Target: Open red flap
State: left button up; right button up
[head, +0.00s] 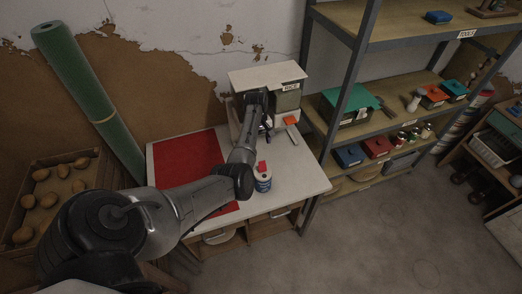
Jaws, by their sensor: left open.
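A small white cabinet (266,76) with a label and a grey-green front panel (287,99) stands at the back of the white table (310,176). My left arm reaches across the table, and my left gripper (264,122) is in front of the cabinet's left part. The gripper is open and its fingers are small and partly hidden. I cannot make out a red flap on the cabinet; my arm covers part of its front. An orange-red piece (291,121) is just right of the gripper, below the panel. My right gripper is out of view.
A red mat (190,160) covers the table's left part. A metal shelf (345,90) with boxes stands close on the right. A green roll (85,95) leans at the left.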

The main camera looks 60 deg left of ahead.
pick_arm(q)
jog(key=v, duration=0.3)
dwell(0.5)
dwell(0.4)
